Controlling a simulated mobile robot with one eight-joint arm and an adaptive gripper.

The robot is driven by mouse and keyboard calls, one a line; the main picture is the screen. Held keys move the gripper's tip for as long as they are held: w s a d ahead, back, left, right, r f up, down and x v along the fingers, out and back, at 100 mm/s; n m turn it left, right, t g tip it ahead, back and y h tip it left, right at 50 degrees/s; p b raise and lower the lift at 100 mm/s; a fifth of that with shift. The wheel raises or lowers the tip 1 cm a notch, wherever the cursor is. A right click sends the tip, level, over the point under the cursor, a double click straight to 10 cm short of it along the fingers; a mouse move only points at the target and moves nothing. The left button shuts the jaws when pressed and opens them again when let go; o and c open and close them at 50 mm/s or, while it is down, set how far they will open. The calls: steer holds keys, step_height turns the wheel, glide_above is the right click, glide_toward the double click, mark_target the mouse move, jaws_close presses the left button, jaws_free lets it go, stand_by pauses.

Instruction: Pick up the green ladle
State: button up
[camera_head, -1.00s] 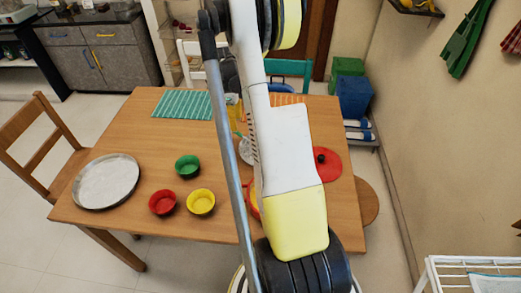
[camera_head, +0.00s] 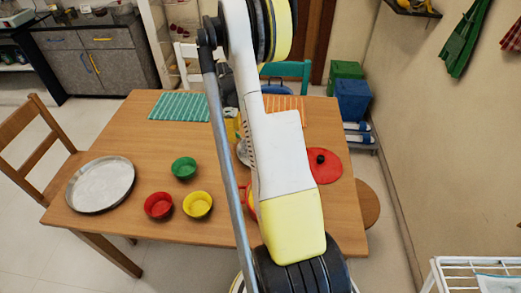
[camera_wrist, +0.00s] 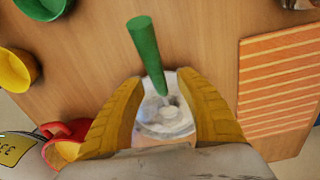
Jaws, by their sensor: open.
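The green ladle (camera_wrist: 147,48) shows in the wrist view, its green handle rising toward the top of the picture. A thin stem runs down from the handle to a round, pale, shiny part between my fingers; whether that is all ladle or partly a lid or dish beneath it, I cannot tell. My gripper (camera_wrist: 160,78) is open, with one yellow finger on each side of the stem and round part. The handle extends past the fingertips, and no firm contact shows. In the head view my arm hides the gripper and most of the ladle.
On the wooden table (camera_head: 130,135) stand a green bowl (camera_head: 184,168), a red bowl (camera_head: 158,205), a yellow bowl (camera_head: 198,205) and a round metal tray (camera_head: 101,184). A red lid (camera_head: 326,168) and orange striped mat (camera_wrist: 280,80) lie right. A red pot (camera_wrist: 50,150) is near the left finger.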

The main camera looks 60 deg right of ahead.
steer(key=shift+f, duration=0.15)
steer(key=shift+c, duration=0.2)
jaws_close()
stand_by(0.4)
step_height(320, 180, up, 5)
steer(key=shift+r+p, duration=0.1)
steer(key=shift+p, duration=1.15)
steer(key=s+d+r+p, duration=0.3)
steer(key=s+r, duration=0.3)
steer(key=s, duration=0.5)
steer(key=shift+d+r, duration=0.15)
steer(key=shift+d, duration=0.15)
